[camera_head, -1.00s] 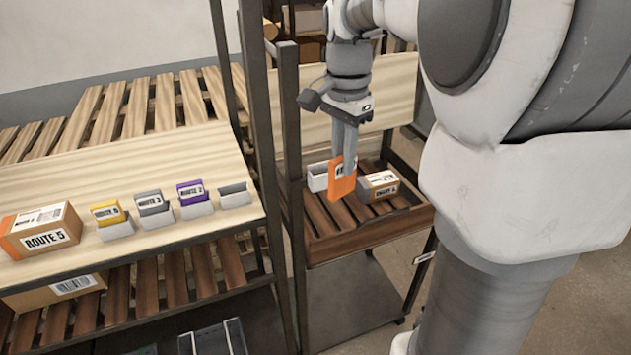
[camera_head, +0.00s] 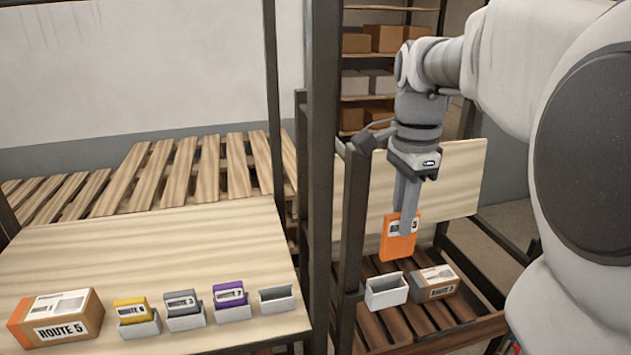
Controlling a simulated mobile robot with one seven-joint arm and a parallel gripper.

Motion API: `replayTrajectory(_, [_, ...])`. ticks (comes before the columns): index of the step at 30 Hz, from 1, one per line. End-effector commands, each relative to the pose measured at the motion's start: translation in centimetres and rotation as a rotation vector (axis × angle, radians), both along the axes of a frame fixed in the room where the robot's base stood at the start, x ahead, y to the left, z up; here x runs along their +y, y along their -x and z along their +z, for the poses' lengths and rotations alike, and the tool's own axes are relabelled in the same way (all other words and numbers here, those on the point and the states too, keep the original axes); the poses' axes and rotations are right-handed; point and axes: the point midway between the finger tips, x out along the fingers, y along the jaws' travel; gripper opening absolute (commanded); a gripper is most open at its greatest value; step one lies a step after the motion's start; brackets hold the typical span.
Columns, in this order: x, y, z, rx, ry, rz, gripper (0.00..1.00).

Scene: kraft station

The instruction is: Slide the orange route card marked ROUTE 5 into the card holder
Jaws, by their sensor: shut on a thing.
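My gripper (camera_head: 408,222) is shut on the orange route card (camera_head: 397,246). It holds the card upright in the air, with the white label partly hidden behind the fingers. An empty white card holder (camera_head: 386,292) stands on the slatted cart shelf (camera_head: 380,326), below the card and slightly to its left in the picture. The card appears above the holder and apart from it. Another white holder (camera_head: 277,300) on the left table is empty.
A box (camera_head: 435,284) stands right beside the cart's holder. On the left table (camera_head: 200,250) are a ROUTE 5 box (camera_head: 57,318) and holders with yellow (camera_head: 131,311), grey (camera_head: 182,303) and purple (camera_head: 229,294) cards. A dark post (camera_head: 351,225) stands between table and cart.

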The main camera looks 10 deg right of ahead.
Motion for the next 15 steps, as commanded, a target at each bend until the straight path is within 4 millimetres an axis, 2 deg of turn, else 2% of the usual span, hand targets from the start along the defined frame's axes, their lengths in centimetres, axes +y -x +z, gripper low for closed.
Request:
replayTrajectory(8, [0.0, 0.0, -0.2, 0.000, 0.000, 0.001, 0.00])
replayTrajectory(15, [0.0, 0.0, -1.2, 0.000, 0.000, 0.001, 0.00])
